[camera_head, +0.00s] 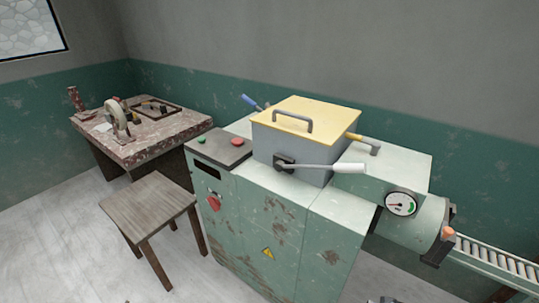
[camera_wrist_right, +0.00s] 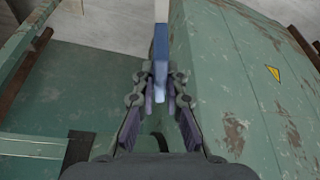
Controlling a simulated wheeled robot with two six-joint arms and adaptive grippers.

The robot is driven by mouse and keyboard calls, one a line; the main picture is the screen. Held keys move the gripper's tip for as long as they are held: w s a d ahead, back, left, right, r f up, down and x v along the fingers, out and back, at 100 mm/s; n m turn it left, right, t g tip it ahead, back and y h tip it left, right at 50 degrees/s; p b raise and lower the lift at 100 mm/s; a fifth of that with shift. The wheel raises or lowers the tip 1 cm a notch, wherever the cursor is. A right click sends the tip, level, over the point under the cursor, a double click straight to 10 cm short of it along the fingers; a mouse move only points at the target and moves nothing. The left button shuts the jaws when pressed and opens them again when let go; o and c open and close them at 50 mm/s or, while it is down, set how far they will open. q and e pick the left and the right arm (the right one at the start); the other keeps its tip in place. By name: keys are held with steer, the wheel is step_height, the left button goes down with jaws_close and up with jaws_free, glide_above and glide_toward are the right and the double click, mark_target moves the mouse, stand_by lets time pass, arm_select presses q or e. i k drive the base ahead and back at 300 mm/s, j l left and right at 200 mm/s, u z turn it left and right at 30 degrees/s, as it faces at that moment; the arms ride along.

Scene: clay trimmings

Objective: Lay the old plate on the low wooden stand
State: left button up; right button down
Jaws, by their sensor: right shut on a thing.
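The low wooden stand (camera_head: 150,205) is a square-topped stool on the floor, left of the green machine, its top bare. My right gripper (camera_wrist_right: 161,88) is shut on a thin blue-grey thing (camera_wrist_right: 161,45) seen nearly edge-on in the right wrist view; it sticks out past the fingertips. It may be the old plate, but its face is hidden. In the head view only a small dark bit, perhaps of my right gripper, shows at the bottom edge, well right of the stand. My left gripper is not in view.
The green machine (camera_head: 260,225) with a yellow-lidded hopper (camera_head: 305,115) and gauge (camera_head: 400,204) fills the middle. A roller conveyor (camera_head: 495,259) runs off right. A worn table (camera_head: 150,145) with tools stands behind the stand. Floor (camera_head: 70,245) around the stand is clear.

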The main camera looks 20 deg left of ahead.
mark_target(157, 202)
steer(key=k+u, duration=0.35)
steer(key=i+u, duration=0.15)
steer(key=u, duration=0.65)
steer(key=i+j, duration=2.3)
steer(key=j, duration=0.1)
